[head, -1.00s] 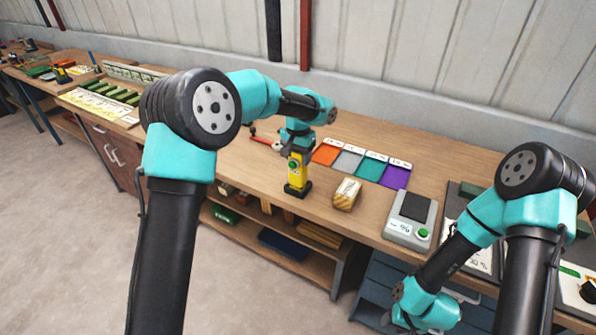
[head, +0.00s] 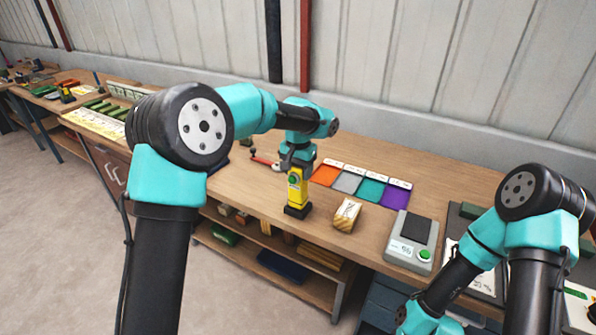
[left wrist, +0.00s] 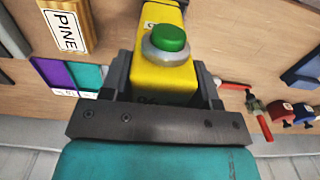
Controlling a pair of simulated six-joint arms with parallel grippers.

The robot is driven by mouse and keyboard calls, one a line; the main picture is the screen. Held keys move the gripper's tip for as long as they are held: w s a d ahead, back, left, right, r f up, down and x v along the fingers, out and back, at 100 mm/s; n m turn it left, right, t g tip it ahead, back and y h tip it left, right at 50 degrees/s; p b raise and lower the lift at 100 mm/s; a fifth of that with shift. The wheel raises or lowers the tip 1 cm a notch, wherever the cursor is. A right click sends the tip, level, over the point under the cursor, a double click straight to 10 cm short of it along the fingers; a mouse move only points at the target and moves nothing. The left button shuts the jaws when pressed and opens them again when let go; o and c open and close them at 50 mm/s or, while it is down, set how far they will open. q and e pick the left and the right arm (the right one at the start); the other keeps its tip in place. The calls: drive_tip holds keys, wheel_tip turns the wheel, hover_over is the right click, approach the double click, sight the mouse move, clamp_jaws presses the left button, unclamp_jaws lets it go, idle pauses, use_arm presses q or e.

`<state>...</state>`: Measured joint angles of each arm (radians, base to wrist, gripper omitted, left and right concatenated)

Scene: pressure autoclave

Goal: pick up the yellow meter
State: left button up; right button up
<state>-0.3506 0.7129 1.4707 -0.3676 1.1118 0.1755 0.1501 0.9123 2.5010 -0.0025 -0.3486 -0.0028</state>
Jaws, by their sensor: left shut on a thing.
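The yellow meter (head: 297,192) stands upright near the front edge of the wooden bench, with a dark foot at its lower end. My left gripper (head: 298,164) is above it, pointing down, with its jaws around the meter's upper part. In the left wrist view the meter (left wrist: 163,82) sits between the two dark fingers (left wrist: 165,88), its green button facing the camera. I cannot tell whether its foot touches the bench. My right arm comes in at the lower right; its gripper is out of the frame.
A wooden block (head: 347,214) marked PINE lies just right of the meter. A grey scale (head: 412,242) stands further right. Coloured squares, including an orange one (head: 326,175), lie behind. A red-handled tool (head: 263,160) lies behind left.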

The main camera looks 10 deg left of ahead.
use_arm(q)
drive_tip(key=s+d+r, duration=0.1)
drive_tip(key=s+d, duration=0.1)
drive_tip(key=s, duration=1.2)
drive_tip(key=shift+s+d+r, duration=0.15)
drive_tip(key=shift+r, duration=0.05)
